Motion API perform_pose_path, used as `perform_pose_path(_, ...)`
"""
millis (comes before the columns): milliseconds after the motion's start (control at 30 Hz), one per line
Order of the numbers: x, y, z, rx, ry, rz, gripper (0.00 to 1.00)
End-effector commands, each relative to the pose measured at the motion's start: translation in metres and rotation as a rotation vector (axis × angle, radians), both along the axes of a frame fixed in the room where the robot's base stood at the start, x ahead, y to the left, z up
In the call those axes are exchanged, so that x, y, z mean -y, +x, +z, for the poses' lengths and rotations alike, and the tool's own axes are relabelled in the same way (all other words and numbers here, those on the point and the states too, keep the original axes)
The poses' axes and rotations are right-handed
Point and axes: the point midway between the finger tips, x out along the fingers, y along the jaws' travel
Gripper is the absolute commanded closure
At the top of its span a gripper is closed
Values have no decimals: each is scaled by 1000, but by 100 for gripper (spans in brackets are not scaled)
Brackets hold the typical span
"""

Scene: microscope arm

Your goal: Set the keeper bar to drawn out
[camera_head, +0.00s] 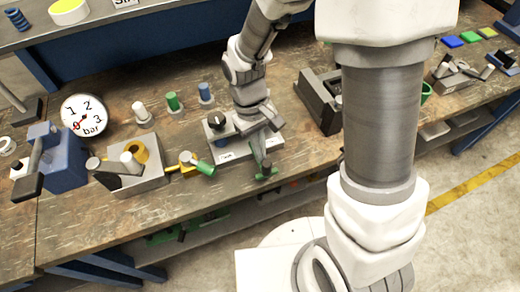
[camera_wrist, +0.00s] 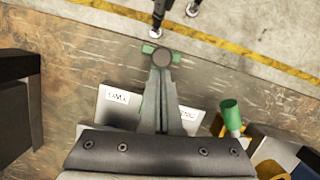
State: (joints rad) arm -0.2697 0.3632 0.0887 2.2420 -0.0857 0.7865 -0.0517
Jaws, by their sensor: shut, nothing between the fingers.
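A green bar with a short cross-piece at its front end (camera_head: 267,175) juts from a pale base plate (camera_head: 238,150) over the bench's front edge; I take it to be the keeper bar. In the wrist view its green cross-piece (camera_wrist: 148,48) shows beside a dark round cap. My gripper (camera_head: 262,158) is shut with nothing held, right over the bar. In the wrist view my closed fingers (camera_wrist: 162,85) hide most of the bar's length, and I cannot tell whether they touch it.
A grey block with a yellow ring (camera_head: 140,155) and a green-handled yellow piece (camera_head: 200,166) lie to the left. A dark grey fixture (camera_head: 318,100) is to the right. Green and blue pegs stand behind. The floor in front of the bench is open.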

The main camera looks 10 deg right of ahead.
Motion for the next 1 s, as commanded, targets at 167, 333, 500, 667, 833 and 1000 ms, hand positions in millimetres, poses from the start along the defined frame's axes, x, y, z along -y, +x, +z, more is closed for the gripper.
perform_pose_path(167,-1,4,22,2,1,0,100)
perform_pose_path(333,-2,10,46,4,2,-1,100)
perform_pose_path(500,-3,15,71,3,1,-2,100)
perform_pose_path(667,-4,19,88,4,1,-2,100)
perform_pose_path(833,-4,20,93,2,2,-2,100)
perform_pose_path(1000,-4,20,92,3,1,-2,100)
